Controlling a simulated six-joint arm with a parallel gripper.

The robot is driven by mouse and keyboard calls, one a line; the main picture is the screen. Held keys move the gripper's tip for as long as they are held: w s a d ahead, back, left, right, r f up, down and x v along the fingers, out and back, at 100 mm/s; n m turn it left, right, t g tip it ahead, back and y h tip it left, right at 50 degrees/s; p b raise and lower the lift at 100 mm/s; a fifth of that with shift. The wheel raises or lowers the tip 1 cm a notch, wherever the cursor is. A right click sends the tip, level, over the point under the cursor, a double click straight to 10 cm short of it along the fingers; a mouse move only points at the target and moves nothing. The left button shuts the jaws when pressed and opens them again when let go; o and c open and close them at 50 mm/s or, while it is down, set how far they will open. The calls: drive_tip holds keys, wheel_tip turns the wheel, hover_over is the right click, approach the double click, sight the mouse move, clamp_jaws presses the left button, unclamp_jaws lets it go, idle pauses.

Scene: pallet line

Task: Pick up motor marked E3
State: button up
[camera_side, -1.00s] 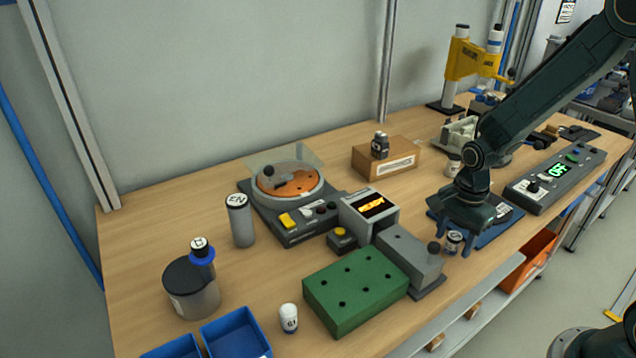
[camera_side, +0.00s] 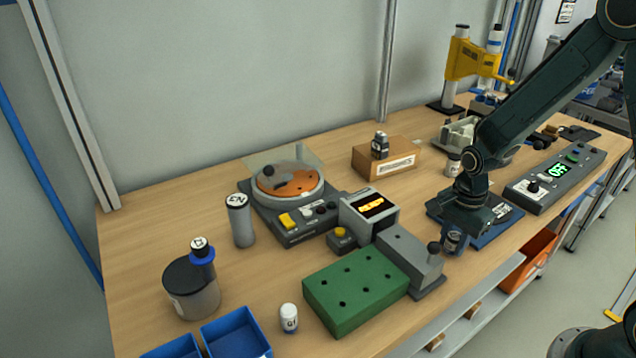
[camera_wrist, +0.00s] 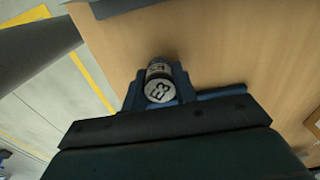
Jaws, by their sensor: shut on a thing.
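The motor marked E3 (camera_wrist: 160,90) is a small cylinder with a pale round top that reads E3 in the wrist view. It stands between the fingers of my gripper (camera_wrist: 158,94), which is shut on it. In the side view my gripper (camera_side: 456,236) is low at the front edge of the bench, by the blue mat (camera_side: 490,232). There the motor shows only partly between the fingers, and whether it touches the surface cannot be told.
A grey block with a black knob (camera_side: 410,258) stands just left of my gripper, beside a green block with holes (camera_side: 355,290). A control box with a green display (camera_side: 556,180) lies to the right. The bench's front edge is close, with an orange bin (camera_side: 528,262) below.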

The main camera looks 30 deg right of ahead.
sight(455, 235)
drive_tip(key=shift+r, duration=0.15)
wheel_tip(455, 235, up, 20)
idle(0.9)
idle(0.5)
